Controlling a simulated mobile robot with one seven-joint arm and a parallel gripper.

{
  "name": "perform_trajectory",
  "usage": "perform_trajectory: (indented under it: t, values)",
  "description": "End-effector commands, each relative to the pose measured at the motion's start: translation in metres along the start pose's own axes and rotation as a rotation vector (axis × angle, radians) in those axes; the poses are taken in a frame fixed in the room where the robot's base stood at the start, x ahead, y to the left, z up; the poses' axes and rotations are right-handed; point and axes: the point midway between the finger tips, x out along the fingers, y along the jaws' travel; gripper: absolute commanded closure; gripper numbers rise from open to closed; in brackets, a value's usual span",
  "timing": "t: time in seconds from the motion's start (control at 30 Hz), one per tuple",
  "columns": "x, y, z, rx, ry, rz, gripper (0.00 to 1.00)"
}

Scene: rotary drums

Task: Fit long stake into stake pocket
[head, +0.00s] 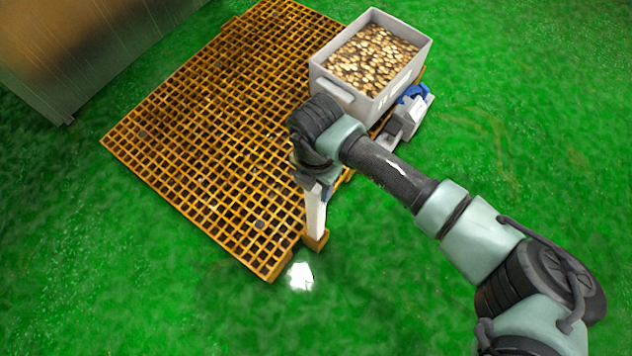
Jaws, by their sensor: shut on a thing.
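A long white stake (316,213) stands about upright below my gripper (318,184), which is shut on its upper part. The lower end of the stake is at a small orange-brown block (317,241) at the near right corner of the orange grating, which looks like the stake pocket. I cannot tell whether the stake's end is inside the pocket or just in front of or above it. My wrist hides the top of the stake and most of the fingers.
The orange grating (213,130) lies on the green floor. A grey bin (345,97) full of small brown pieces stands at its far right, with a white and blue device (408,115) beside it. A large metal body (75,60) is at upper left.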

Motion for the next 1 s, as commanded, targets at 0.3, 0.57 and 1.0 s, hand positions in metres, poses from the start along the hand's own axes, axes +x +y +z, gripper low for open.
perform_trajectory:
  t: [0.3, 0.57, 1.0]
  values:
    - [0.009, 0.000, 0.000, -0.001, 0.000, 0.001, 1.00]
    - [0.015, 0.001, 0.000, -0.001, -0.001, 0.001, 1.00]
    - [0.015, 0.000, 0.000, 0.000, 0.000, 0.000, 0.20]
